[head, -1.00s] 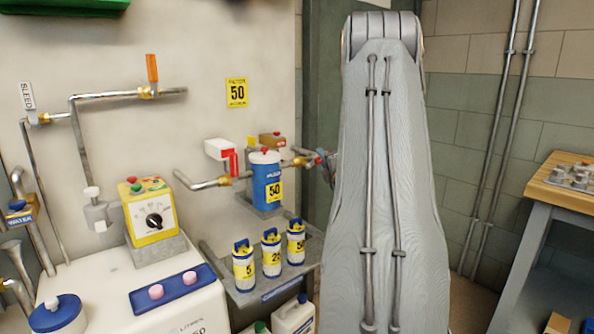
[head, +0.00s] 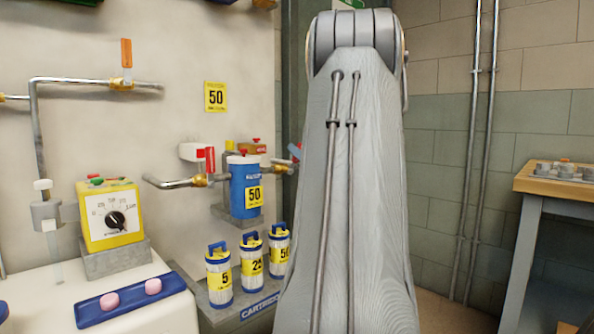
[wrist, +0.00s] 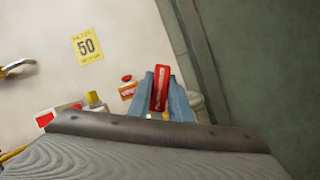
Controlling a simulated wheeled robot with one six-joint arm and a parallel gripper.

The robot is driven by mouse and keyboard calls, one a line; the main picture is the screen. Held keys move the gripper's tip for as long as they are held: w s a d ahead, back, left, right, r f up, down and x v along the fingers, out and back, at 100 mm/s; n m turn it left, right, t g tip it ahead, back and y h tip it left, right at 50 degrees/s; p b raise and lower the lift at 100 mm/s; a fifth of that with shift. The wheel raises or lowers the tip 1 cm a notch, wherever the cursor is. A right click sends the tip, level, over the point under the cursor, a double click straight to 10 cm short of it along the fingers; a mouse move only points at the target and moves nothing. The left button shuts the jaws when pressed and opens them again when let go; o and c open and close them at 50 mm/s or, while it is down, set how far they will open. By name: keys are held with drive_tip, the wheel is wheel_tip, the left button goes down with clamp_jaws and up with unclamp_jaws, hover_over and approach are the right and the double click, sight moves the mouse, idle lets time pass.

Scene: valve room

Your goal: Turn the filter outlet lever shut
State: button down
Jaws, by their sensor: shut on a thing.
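The blue filter housing (head: 245,190) with a yellow 50 label is mounted on the wall, left of my arm in the head view. Its outlet pipe with a brass fitting (head: 281,168) runs right from it and goes behind my arm. My gripper (wrist: 161,98) shows in the wrist view as two blue-grey fingers. They are shut on the red outlet lever (wrist: 160,86), whose handle stands between them, slightly tilted. In the head view only a bluish bit of the gripper (head: 296,151) shows beside my arm. The lever's pivot is hidden.
A second red lever (head: 210,158) with a white tag is on the pipe left of the filter. An orange lever (head: 126,53) is higher up. Several cartridges (head: 252,262) stand on a shelf below. A workbench (head: 560,180) is at far right.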

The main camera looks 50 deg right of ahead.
drive_tip(key=shift+w+a+r+n+t+y+b, duration=0.1)
drive_tip(key=shift+a+n+t+y+b, duration=0.35)
drive_tip(key=shift+n+b, duration=1.15)
drive_tip(key=shift+w+a+r+n+t+y+b, duration=0.1)
drive_tip(key=shift+a+n+y+b, duration=0.65)
drive_tip(key=shift+b, duration=1.3)
drive_tip(key=shift+a+n+t+y+b, duration=0.25)
drive_tip(key=shift+n+y+b, duration=0.55)
drive_tip(key=shift+n+b, duration=0.95)
drive_tip(key=shift+a, duration=0.1)
drive_tip(key=c, duration=1.6)
unclamp_jaws()
drive_tip(key=shift+r, duration=0.1)
drive_tip(key=shift+p+v, duration=0.65)
drive_tip(key=shift+v, duration=3.25)
drive_tip(key=shift+s, duration=0.1)
